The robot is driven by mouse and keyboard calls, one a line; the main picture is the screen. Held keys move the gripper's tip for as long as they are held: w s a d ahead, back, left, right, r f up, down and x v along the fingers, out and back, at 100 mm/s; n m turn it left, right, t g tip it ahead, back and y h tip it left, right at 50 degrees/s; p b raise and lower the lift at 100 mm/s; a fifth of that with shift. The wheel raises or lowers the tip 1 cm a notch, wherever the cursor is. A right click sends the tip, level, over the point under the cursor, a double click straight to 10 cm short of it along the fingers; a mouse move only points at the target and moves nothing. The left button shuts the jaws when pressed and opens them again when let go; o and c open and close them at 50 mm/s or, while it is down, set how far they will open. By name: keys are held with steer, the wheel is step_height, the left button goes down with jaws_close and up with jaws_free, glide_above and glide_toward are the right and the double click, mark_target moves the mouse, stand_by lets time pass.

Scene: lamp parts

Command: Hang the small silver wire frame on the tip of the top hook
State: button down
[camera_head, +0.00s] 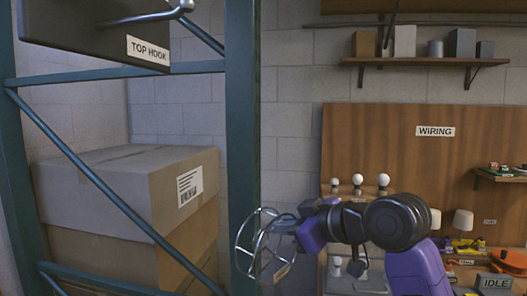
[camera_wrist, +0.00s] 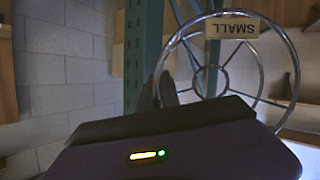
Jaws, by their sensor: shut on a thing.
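The small silver wire frame (camera_head: 262,244) is a round wire shape with spokes. My gripper (camera_head: 292,226) is shut on it and holds it in front of the teal rack post, low in the head view. In the wrist view the frame (camera_wrist: 224,60) stands beyond my gripper (camera_wrist: 168,108), with a tag reading SMALL upside down. The top hook (camera_head: 178,10) is a silver metal hook at the upper left of the head view, above a dark panel (camera_head: 100,40) labelled TOP HOOK. The frame is apart from the hook, below it and to its right.
The teal rack post (camera_head: 240,130) stands between the hook and my arm. Cardboard boxes (camera_head: 120,180) fill the rack at left. A wooden board labelled WIRING (camera_head: 380,130), a shelf (camera_head: 425,61) and a cluttered bench with bulbs are at right.

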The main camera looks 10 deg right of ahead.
steer(key=s+a+r+n+g+y+p, duration=0.1)
steer(key=s+a+r+n+y, duration=0.15)
steer(key=r, duration=0.65)
steer(key=s+a+r+n+g+y, duration=0.15)
steer(key=s+r, duration=0.25)
steer(key=r, duration=0.5)
steer(key=s+a+r+n+g+p, duration=0.1)
steer(key=s+r+g, duration=0.1)
steer(key=s+r, duration=0.45)
steer(key=s+a+r+n+g+p, duration=0.15)
steer(key=s+r, duration=0.25)
steer(key=s, duration=0.5)
steer(key=w+a+f, duration=0.2)
steer(key=w+a, duration=0.1)
steer(key=a, duration=0.7)
steer(key=shift+w+m+y+b, duration=0.3)
steer(key=shift+m+y+b, duration=0.1)
steer(key=shift+m+b, duration=0.05)
steer(key=shift+f, duration=0.1)
steer(key=c, duration=1.5)
jaws_free()
